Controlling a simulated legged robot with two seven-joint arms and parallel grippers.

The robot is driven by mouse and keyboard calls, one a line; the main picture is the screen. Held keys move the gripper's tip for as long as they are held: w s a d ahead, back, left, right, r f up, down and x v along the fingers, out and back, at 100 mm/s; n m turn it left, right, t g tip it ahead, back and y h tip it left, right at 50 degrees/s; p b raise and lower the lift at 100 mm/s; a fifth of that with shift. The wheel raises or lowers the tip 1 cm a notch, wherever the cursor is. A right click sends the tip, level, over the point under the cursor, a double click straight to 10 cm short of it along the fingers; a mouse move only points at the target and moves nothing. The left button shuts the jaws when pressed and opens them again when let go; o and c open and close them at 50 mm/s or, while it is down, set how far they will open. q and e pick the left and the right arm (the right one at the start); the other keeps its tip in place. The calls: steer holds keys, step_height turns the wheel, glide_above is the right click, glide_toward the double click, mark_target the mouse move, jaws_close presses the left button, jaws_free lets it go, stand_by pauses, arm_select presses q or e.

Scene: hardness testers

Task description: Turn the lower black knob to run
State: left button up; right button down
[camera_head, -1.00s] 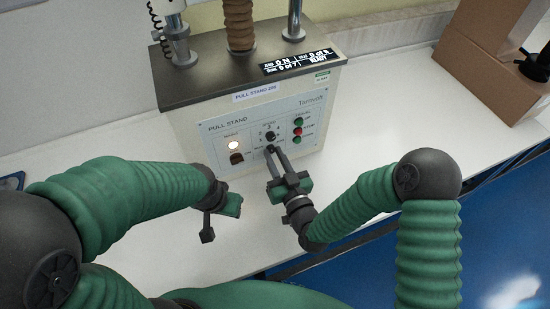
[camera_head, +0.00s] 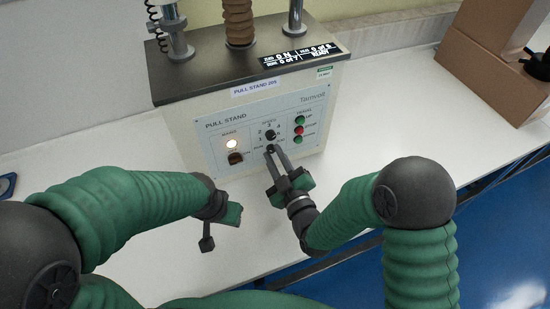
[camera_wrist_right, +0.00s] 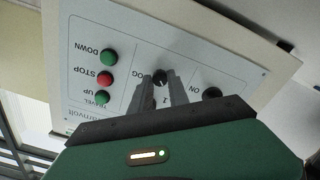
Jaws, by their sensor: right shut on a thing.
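The lower black knob (camera_head: 269,149) is on the front panel of the pull stand (camera_head: 210,150), below the black speed knob (camera_head: 270,134). My right gripper (camera_head: 272,153) reaches up to it from below and is shut on it. In the right wrist view, the lower black knob (camera_wrist_right: 160,76) shows at the tips of the two fingers (camera_wrist_right: 162,88), close to the letters "OG". The fingers cover part of the markings, so its exact setting cannot be read. My left gripper (camera_head: 222,222) is apart from the panel, at lower left; its jaw opening is unclear.
Green, red and green buttons (camera_head: 299,128) are right of the knobs. A lit lamp (camera_head: 232,143) and a dark mains switch (camera_head: 235,158) are at left. The display (camera_head: 292,57) reads "READY". A cardboard box (camera_head: 490,60) stands at far right. The white table (camera_head: 400,110) between is clear.

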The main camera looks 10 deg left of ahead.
arm_select(q)
steer(key=shift+f, duration=0.1)
arm_select(e)
steer(key=shift+d+f, duration=0.1)
steer(key=shift+f, duration=0.25)
steer(key=c, duration=1.5)
jaws_free()
arm_select(q)
steer(key=shift+w, duration=0.15)
arm_select(e)
steer(key=shift+o, duration=1.2)
steer(key=shift+w, duration=0.1)
steer(key=shift+r, duration=0.1)
